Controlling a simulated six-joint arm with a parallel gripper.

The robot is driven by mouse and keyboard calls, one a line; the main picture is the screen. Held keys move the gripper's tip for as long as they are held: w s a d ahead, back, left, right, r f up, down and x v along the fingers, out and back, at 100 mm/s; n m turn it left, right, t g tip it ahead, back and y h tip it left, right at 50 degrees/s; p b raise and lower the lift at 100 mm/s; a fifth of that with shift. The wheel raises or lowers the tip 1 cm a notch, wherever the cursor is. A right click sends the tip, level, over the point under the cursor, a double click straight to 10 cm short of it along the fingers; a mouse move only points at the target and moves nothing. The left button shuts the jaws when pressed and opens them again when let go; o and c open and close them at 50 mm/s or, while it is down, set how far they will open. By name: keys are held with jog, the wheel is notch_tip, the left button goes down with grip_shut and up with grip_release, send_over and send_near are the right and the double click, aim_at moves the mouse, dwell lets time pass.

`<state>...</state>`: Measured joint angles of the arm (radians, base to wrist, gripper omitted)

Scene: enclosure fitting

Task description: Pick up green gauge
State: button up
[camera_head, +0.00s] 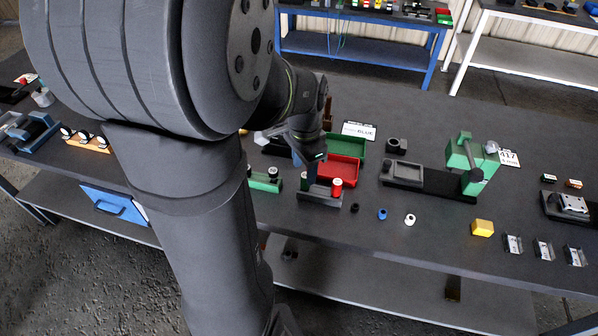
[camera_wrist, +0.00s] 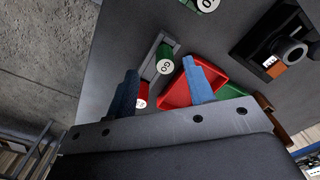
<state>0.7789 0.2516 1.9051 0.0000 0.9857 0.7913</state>
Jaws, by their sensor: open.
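The green gauge (camera_wrist: 166,68), a short cylinder with a white round face marked GO, sits in a grey holder (camera_wrist: 149,62) in the wrist view. A red gauge (camera_wrist: 142,94) sits beside it in the same holder. My gripper (camera_wrist: 160,66) is open, its blue fingers spread to either side of the green gauge as seen from the wrist. Depth between fingertips and gauge is hard to judge. In the head view my gripper (camera_head: 308,160) hangs above the holder (camera_head: 320,196), where the red gauge (camera_head: 337,186) shows; my gripper largely hides the green gauge.
A red tray (camera_head: 343,168) and a green tray (camera_head: 347,144) lie just behind the holder. A green block (camera_head: 263,184) stands to its left. A green clamp fixture (camera_head: 466,162) stands to the right. Blue and white rings (camera_head: 410,219) lie in front, with open tabletop around.

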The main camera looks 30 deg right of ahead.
aim_at(305, 180)
jog(key=shift+w+d+f, duration=0.1)
jog(key=shift+d+f, duration=0.05)
jog(key=shift+f, duration=0.9)
jog(key=shift+w+d+f, duration=0.1)
jog(key=shift+f, duration=0.9)
jog(key=shift+w+d+f, duration=0.1)
jog(key=shift+d+f, duration=0.05)
jog(key=shift+f, duration=0.9)
grip_shut()
